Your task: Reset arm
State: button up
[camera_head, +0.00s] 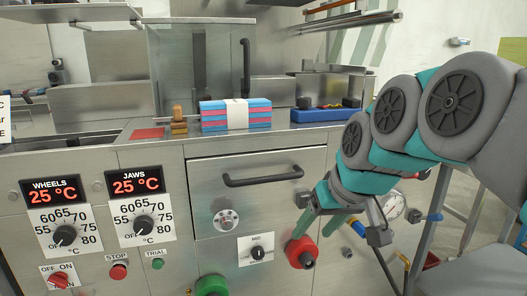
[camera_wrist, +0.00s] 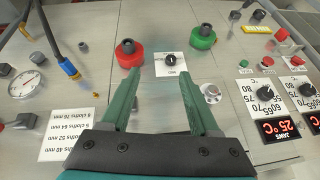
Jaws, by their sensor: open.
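My gripper (camera_wrist: 162,88) is open and empty in the wrist view, its two green fingers apart. It is in front of the machine's steel front panel, near a small black selector knob (camera_wrist: 170,60) on a white label. In the head view my arm comes in from the right and bends down, with green finger parts (camera_head: 320,208) showing near the red round knob (camera_head: 301,251). The finger tips are partly hidden there, and I see no contact with the panel.
A stack of blue and pink cloths with a white band (camera_head: 237,114) lies on the steel counter. A drawer handle (camera_head: 263,177), green knob (camera_head: 212,285), temperature dials (camera_head: 143,224) and pressure gauge (camera_head: 392,206) are on the front.

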jog(key=s+d+f+m+g+h, duration=0.1)
jog(key=s+d+f+g, duration=0.1)
jog(key=s+f, duration=0.8)
jog(key=s+d+f+m+g+h, duration=0.1)
jog(key=s+d+f+g, duration=0.2)
jog(key=s+f, duration=0.7)
jog(key=s+g, duration=0.1)
jog(key=s, duration=0.2)
jog(key=shift+d+f+g+h, duration=0.25)
jog(key=shift+d+g+h, duration=0.05)
jog(key=shift+g+h, duration=0.1)
dwell(0.4)
